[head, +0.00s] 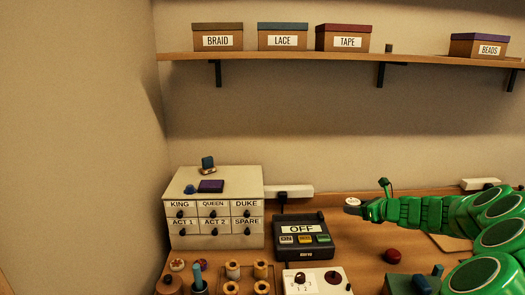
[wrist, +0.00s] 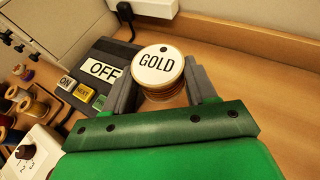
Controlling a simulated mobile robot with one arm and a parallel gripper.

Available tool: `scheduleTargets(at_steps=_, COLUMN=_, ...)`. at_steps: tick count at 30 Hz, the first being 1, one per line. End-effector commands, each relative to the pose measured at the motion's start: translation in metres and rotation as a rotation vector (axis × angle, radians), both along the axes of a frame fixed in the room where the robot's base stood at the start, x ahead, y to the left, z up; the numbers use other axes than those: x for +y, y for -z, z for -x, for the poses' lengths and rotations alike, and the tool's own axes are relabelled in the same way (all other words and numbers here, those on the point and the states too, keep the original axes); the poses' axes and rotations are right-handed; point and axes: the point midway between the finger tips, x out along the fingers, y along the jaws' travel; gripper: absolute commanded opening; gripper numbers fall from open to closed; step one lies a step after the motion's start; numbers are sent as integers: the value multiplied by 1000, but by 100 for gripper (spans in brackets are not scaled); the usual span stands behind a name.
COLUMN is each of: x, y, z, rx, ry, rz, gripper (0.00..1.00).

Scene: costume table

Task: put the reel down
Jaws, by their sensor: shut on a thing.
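The reel is a round spool with a white top marked GOLD and a copper-coloured side. It shows in the wrist view (wrist: 158,68) between the two dark fingers of my gripper (wrist: 163,88), which is shut on it. In the head view, the reel (head: 353,203) is at the tip of my green arm, right of the black OFF box. Its underside is hidden, and I cannot tell whether it touches the table.
The black OFF box (head: 302,243) with three buttons stands left of the reel. A white drawer cabinet (head: 215,215) is farther left. Several spools (head: 233,269) stand at the front left. A dark red knob (head: 392,256) is near my arm. Bare table (wrist: 255,62) lies right of the reel.

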Motion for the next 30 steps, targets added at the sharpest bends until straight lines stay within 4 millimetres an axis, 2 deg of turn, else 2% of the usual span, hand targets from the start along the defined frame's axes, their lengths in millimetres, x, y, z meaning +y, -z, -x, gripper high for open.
scheduleTargets(at_steps=6, x=28, y=-16, z=-30, rx=-1, ry=66, rz=-3, gripper=25)
scheduleTargets(at_steps=15, x=67, y=-41, z=-64, rx=-3, ry=172, rz=-3, gripper=25)
scheduleTargets(at_steps=24, x=108, y=-64, z=-89, rx=0, ry=289, rz=-2, gripper=25)
scheduleTargets(at_steps=30, x=136, y=-79, z=-99, rx=-2, ry=363, rz=-4, gripper=25)
